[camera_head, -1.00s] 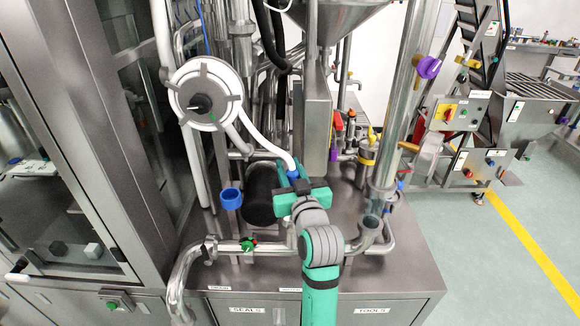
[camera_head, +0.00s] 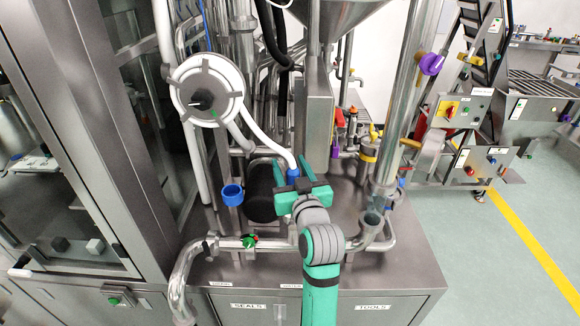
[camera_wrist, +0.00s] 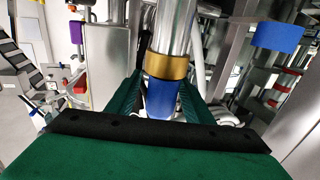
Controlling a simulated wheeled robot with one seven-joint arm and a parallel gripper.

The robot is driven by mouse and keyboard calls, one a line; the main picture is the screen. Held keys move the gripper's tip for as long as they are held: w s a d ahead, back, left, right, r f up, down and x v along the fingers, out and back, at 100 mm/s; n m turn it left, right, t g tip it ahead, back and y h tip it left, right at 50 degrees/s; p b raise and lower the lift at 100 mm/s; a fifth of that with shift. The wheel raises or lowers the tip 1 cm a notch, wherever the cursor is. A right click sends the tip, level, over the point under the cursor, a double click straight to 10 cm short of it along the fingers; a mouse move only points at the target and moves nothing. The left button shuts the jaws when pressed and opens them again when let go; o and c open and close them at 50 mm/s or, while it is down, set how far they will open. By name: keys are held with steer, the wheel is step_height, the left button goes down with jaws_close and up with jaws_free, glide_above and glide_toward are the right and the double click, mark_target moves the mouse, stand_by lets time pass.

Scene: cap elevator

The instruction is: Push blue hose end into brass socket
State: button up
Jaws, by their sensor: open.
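The blue hose end (camera_head: 292,175) is at the lower end of the white hose (camera_head: 262,134) in the head view. In the wrist view the blue hose end (camera_wrist: 160,100) stands between my green fingers, directly below the brass socket (camera_wrist: 167,66) on a metal pipe. Blue and brass appear to meet with no visible gap; how deep the end sits I cannot tell. My gripper (camera_head: 292,164) is open, one finger on each side of the hose end. Its fingers also show in the wrist view (camera_wrist: 158,92). The brass socket is not distinguishable in the head view.
A blue cup-shaped fitting (camera_head: 232,194) stands left of my gripper. A horizontal pipe with a green knob (camera_head: 249,242) runs in front. A steel box (camera_head: 318,140) and a thick vertical pipe (camera_head: 405,100) stand close on the right. A round white reel (camera_head: 207,92) is upper left.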

steer(key=v, duration=0.7)
stand_by(0.8)
stand_by(0.3)
